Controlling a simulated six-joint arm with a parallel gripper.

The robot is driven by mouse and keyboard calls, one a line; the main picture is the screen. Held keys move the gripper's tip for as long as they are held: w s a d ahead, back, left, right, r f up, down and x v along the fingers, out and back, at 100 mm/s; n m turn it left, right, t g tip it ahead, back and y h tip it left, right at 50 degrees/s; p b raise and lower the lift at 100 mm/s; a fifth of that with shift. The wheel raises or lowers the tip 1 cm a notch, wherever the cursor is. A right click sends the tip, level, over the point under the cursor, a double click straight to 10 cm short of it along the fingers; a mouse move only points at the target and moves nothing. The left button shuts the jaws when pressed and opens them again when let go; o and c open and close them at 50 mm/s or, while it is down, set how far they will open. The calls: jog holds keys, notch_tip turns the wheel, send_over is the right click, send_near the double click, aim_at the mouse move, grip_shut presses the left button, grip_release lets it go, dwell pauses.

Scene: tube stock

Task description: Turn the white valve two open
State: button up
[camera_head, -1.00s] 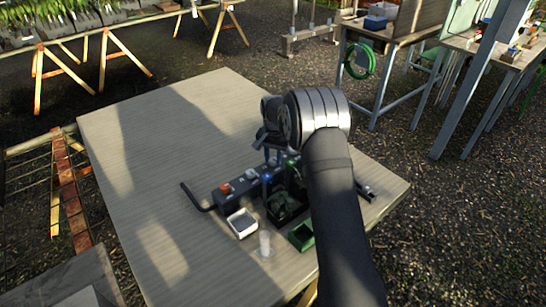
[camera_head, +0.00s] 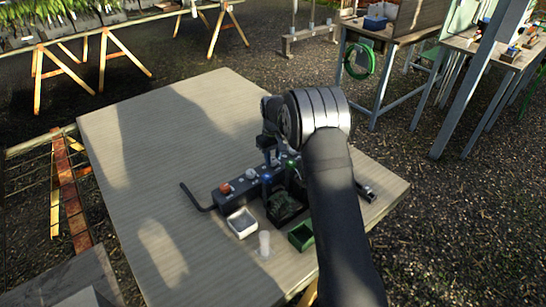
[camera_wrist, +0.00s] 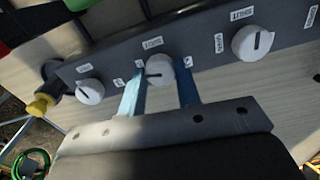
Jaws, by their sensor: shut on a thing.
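A dark manifold bar (camera_head: 237,191) lies on the table. In the wrist view, its face (camera_wrist: 205,65) carries three white round knobs with small white labels. The middle white valve knob (camera_wrist: 158,66) sits between the two fingers of my gripper (camera_wrist: 160,80), which is shut on it. A dark pointer line shows on the middle knob, lying roughly across the picture. The right knob (camera_wrist: 252,42) has its line roughly upright. The left knob (camera_wrist: 90,91) stands clear of the fingers. In the head view, my gripper (camera_head: 269,150) is over the bar, and my arm hides the bar's right part.
On the table (camera_head: 165,150), a white tray (camera_head: 242,223), a green tray (camera_head: 301,237) and a small clear or whitish vessel (camera_head: 264,245) stand in front of the bar. A dark pipe (camera_head: 196,198) leaves its left end. The table's left side is clear.

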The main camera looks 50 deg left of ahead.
aim_at(273, 160)
jog(key=shift+n, duration=1.6)
jog(key=o, duration=1)
jog(key=shift+c, duration=0.2)
jog(key=shift+r, duration=0.1)
notch_tip(273, 160, up, 17)
notch_tip(273, 160, down, 17)
jog(key=shift+f, duration=0.15)
